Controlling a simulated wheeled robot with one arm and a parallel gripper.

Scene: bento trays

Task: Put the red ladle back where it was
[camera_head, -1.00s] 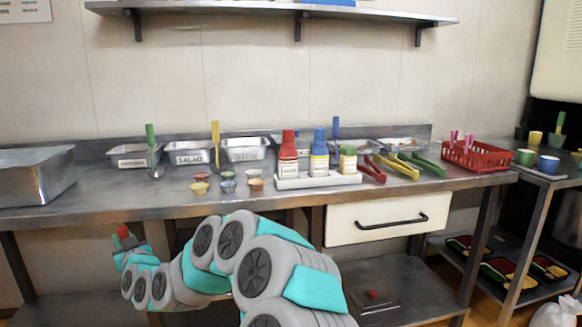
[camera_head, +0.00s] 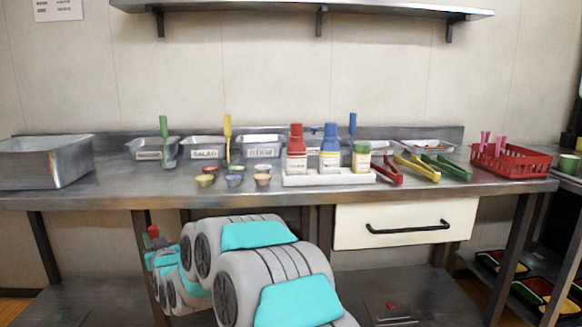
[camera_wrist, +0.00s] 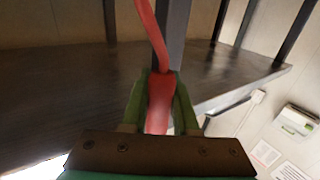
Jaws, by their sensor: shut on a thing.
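My gripper (camera_wrist: 160,82) is shut on the red ladle (camera_wrist: 159,112), its green fingers on both sides of the red handle in the wrist view. The handle runs up out of the top of that view; the bowl is not visible. In the head view a small red part of the ladle (camera_head: 153,231) shows at the end of my arm, low on the left, below the counter's front edge. A green ladle (camera_head: 164,128), a yellow ladle (camera_head: 228,126) and a blue ladle (camera_head: 352,127) stand upright at the metal pans along the back.
The counter (camera_head: 130,190) carries a large metal tray (camera_head: 45,175) at left, small cups, a white bottle holder (camera_head: 330,178), tongs and a red basket (camera_head: 512,160). A salad-labelled pan (camera_head: 205,154) stands at the back. A drawer (camera_head: 405,224) hangs beneath. Bare counter lies left of the cups.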

